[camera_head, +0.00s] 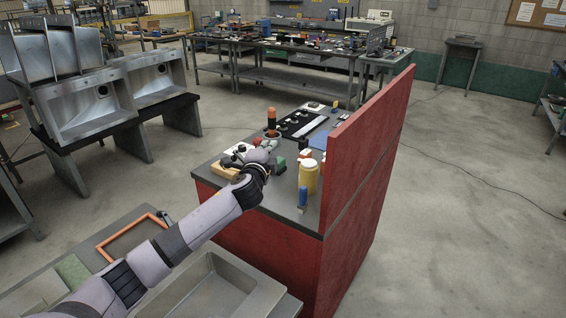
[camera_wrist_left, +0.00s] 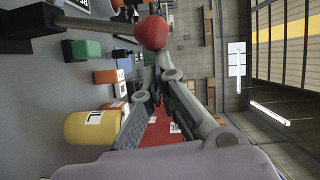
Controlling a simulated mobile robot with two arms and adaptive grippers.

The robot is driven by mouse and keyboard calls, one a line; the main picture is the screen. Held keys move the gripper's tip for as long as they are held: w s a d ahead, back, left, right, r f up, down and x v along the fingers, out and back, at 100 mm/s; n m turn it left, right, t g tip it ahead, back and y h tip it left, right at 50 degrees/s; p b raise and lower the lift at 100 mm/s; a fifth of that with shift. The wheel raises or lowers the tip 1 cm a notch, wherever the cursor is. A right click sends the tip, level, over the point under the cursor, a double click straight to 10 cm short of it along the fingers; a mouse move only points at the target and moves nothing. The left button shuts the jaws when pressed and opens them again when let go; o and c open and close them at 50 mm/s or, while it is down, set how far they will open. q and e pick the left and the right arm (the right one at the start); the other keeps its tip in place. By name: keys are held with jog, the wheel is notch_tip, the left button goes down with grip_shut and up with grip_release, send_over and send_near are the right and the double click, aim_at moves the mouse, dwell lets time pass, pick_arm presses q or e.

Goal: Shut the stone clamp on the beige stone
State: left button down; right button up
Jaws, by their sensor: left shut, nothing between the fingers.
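A beige stone (camera_head: 226,169) lies on the near left of the dark top of the red bench, partly hidden by my left arm. The stone clamp is mostly hidden behind my gripper in the head view. In the left wrist view, a dark lever with a red ball knob (camera_wrist_left: 152,33) reaches in from the upper left; it seems to be the clamp's handle. My left gripper (camera_head: 268,146) is over the bench beside the stone. Its fingers are shut and empty in the left wrist view (camera_wrist_left: 160,62), with the tips at the red knob; I cannot tell whether they touch it. My right gripper is not in view.
A yellow canister (camera_head: 308,177) and a blue-handled item (camera_head: 303,198) stand right of my gripper. A green block (camera_wrist_left: 87,50) is near the lever. A tall red panel (camera_head: 368,150) closes the bench's right side. An orange frame (camera_head: 133,236) lies at lower left.

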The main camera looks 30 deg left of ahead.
aim_at(256, 142)
pick_arm(q)
jog(key=a+r+n+p, duration=0.2)
jog(key=a, duration=0.1)
jog(key=shift+w+g+h+p, duration=0.15)
jog(key=shift+g+h+p, duration=0.15)
jog(key=shift+g+p, duration=0.1)
jog(key=shift+w+a+r+n+p, duration=0.1)
jog(key=shift+a+n+p, duration=0.3)
jog(key=shift+a, duration=0.3)
jog(key=shift+w+a+r+p, duration=0.15)
jog(key=shift+a+p, duration=0.25)
jog(key=shift+a, duration=0.6)
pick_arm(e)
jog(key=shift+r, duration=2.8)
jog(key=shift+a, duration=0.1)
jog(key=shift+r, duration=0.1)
